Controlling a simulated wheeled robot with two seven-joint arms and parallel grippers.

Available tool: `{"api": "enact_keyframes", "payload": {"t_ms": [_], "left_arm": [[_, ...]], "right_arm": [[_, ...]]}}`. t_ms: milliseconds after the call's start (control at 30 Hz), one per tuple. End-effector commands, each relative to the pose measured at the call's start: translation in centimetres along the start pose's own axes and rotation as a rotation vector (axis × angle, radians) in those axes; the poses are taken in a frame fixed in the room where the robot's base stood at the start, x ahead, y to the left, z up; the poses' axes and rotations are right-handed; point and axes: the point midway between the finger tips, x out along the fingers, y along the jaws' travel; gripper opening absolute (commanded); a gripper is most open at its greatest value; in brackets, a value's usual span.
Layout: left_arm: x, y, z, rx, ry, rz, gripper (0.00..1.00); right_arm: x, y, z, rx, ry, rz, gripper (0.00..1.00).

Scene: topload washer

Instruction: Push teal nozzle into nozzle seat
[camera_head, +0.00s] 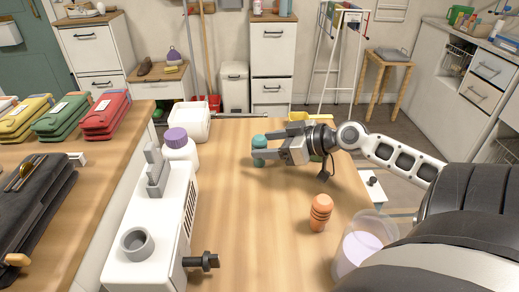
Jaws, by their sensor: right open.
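The teal nozzle (259,151) is a small ribbed piece standing upright on the wooden table, near its far side. My right gripper (268,147) reaches in from the right with its jaws open and its fingertips at the nozzle; I cannot tell whether they touch it. A white appliance (150,216) with a vented side stands at the left of the table. On its top are an open grey round socket (137,243), which looks like the nozzle seat, and a grey upright bracket (156,172). My left gripper is not in view.
An orange ribbed piece (320,213) stands to the right, near a clear cup (362,246) of pale liquid. A purple-capped white bottle (180,150) and a white bin (189,121) stand behind the appliance. A black knob (206,261) juts from its side. The table's middle is clear.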

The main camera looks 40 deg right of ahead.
Motion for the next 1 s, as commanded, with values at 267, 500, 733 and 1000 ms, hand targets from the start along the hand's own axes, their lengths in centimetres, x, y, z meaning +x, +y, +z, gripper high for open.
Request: {"api": "enact_keyframes", "payload": {"t_ms": [267,500,733,1000], "left_arm": [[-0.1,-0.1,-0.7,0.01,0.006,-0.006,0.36],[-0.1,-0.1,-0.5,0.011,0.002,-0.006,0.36],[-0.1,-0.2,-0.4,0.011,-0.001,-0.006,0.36],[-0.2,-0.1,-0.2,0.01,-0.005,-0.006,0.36]], "right_arm": [[3.4,-0.2,-0.6,-0.001,0.003,0.001,0.59],[4.6,-0.3,-0.4,-0.002,0.0,0.0,0.59],[4.6,-0.3,-0.4,-0.001,-0.001,0.0,0.45],[4.6,-0.3,-0.4,-0.001,0.0,-0.001,0.11]]}}
